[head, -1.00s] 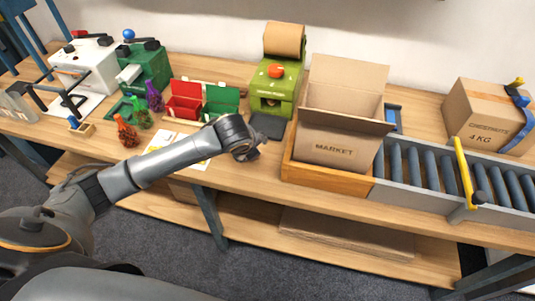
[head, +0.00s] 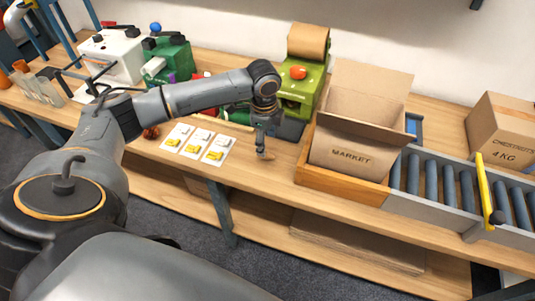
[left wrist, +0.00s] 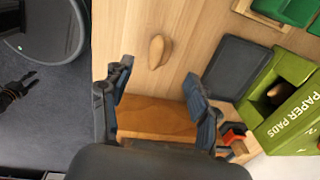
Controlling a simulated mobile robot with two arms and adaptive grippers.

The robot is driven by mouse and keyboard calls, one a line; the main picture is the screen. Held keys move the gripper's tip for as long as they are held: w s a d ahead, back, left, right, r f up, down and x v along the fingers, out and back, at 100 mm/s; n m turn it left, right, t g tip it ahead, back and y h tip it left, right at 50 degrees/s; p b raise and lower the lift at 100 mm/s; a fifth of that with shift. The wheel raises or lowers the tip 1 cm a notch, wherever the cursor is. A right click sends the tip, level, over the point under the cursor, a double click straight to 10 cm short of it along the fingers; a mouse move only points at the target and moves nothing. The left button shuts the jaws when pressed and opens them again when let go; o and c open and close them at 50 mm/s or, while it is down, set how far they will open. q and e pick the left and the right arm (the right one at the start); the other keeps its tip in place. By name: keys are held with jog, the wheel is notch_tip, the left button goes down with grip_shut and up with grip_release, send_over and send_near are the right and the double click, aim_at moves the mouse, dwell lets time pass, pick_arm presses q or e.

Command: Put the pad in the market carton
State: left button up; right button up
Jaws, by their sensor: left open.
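The pad, a small tan oblong piece, lies on the wooden table, visible in the left wrist view (left wrist: 156,51) and faintly in the head view (head: 268,158). My left gripper (head: 262,150) points down just above the table beside it. In the left wrist view its spread fingers (left wrist: 158,88) are open and empty; the pad lies ahead of them, roughly in line with the gap. The open market carton (head: 352,154) stands upright to the right in the head view, its flaps up; its inside bottom is hidden. My right gripper is not in view.
A green paper pads dispenser (left wrist: 292,112) stands behind a dark flat tray (left wrist: 237,68). A wooden frame (head: 340,184) surrounds the carton's base. A roller conveyor (head: 449,190) and a chestnut carton (head: 500,130) are at right.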

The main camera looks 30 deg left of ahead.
aim_at(269, 152)
pick_arm(q)
jog(key=shift+w+d+f+p, duration=0.2)
jog(key=shift+f+p, duration=0.1)
jog(key=shift+f, duration=1.3)
jog(key=shift+w+d+f+p, duration=0.15)
jog(key=shift+f+p, duration=0.1)
jog(key=shift+f, duration=1.3)
jog(key=shift+a, duration=0.1)
jog(key=shift+c, duration=0.3)
jog(key=c, duration=0.8)
jog(key=shift+r, duration=0.1)
jog(key=shift+c, duration=0.2)
